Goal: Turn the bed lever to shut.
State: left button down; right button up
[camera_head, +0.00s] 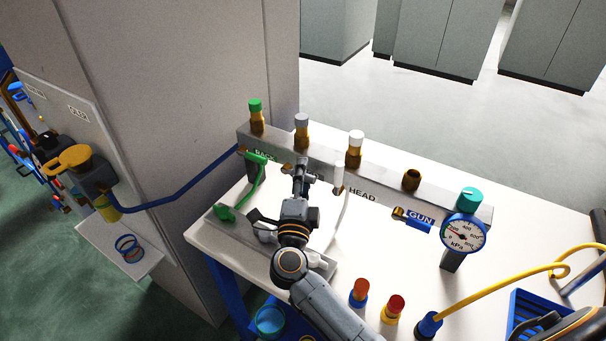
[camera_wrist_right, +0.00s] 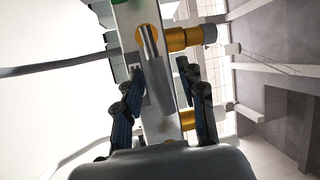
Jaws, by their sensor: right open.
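My right gripper (camera_head: 302,168) reaches the front of the grey manifold rail (camera_head: 450,205), below the grey-capped brass outlet (camera_head: 301,131), between the BACK and HEAD stations. It hides the label and most of the lever there. In the right wrist view a grey lever (camera_wrist_right: 158,82) on a brass valve body lies lengthwise between the two fingers of this gripper (camera_wrist_right: 162,72). The fingers are open, with a gap visible beside the lever; contact is unclear. The grey-capped outlet also shows in the wrist view (camera_wrist_right: 208,34). My left gripper is out of view.
A green lever (camera_head: 256,157) at BACK is to the left; a white lever (camera_head: 338,174) stands close on the right at HEAD. A blue lever (camera_head: 418,227) at GUN and a pressure gauge (camera_head: 463,234) are farther right. The white table (camera_head: 372,262) is clear in the middle.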

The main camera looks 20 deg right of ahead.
grip_shut()
jog(key=shift+f+m+b, duration=0.35)
jog(key=shift+m+b, duration=0.05)
jog(key=shift+b, duration=0.3)
jog(key=shift+r, duration=0.2)
grip_release()
jog(key=v, duration=1.2)
jog(key=shift+a+f, duration=0.1)
